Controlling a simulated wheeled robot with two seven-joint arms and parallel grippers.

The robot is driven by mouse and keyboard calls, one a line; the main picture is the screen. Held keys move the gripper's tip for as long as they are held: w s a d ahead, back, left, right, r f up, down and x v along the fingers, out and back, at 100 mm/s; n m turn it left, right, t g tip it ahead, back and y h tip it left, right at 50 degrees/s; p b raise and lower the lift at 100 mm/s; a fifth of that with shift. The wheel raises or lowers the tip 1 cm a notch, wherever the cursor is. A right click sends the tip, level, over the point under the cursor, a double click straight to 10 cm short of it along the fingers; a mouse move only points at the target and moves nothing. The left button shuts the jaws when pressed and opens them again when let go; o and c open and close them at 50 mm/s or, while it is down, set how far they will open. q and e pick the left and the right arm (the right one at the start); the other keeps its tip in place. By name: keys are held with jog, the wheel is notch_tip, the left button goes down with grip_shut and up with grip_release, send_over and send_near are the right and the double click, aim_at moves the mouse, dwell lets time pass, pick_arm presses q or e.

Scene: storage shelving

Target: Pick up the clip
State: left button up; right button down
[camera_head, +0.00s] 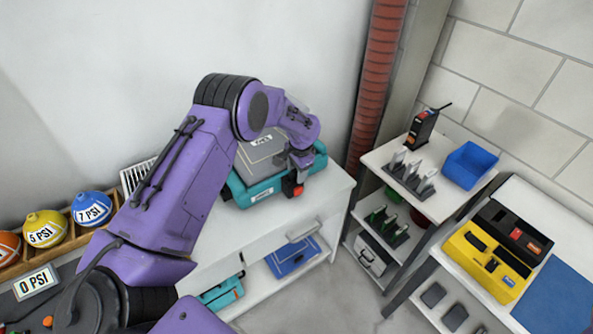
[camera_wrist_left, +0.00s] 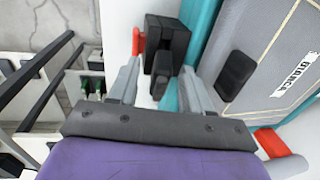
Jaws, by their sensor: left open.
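A black block with a red part at its side (camera_head: 293,188) sits at the front right corner of a teal case with a grey lid (camera_head: 262,190); it seems to be the clip, though I cannot be sure. In the left wrist view the black block (camera_wrist_left: 168,42) and a smaller black piece (camera_wrist_left: 162,74) lie ahead of and between the fingers. My left gripper (camera_head: 300,160) is open, its two grey fingers (camera_wrist_left: 162,82) apart over the case's edge. I cannot tell whether they touch the block. My right gripper is not in view.
The case stands on a white cabinet (camera_head: 328,196) against the wall. A red ribbed pipe (camera_head: 374,80) rises behind. To the right are shelves with a blue bin (camera_head: 468,165) and a yellow case (camera_head: 485,265). Labelled balls (camera_head: 45,230) sit in a rack at left.

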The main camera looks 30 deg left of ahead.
pick_arm(q)
jog(key=shift+a+f, duration=0.15)
jog(key=shift+f, duration=0.35)
grip_shut()
jog(key=shift+r, duration=0.15)
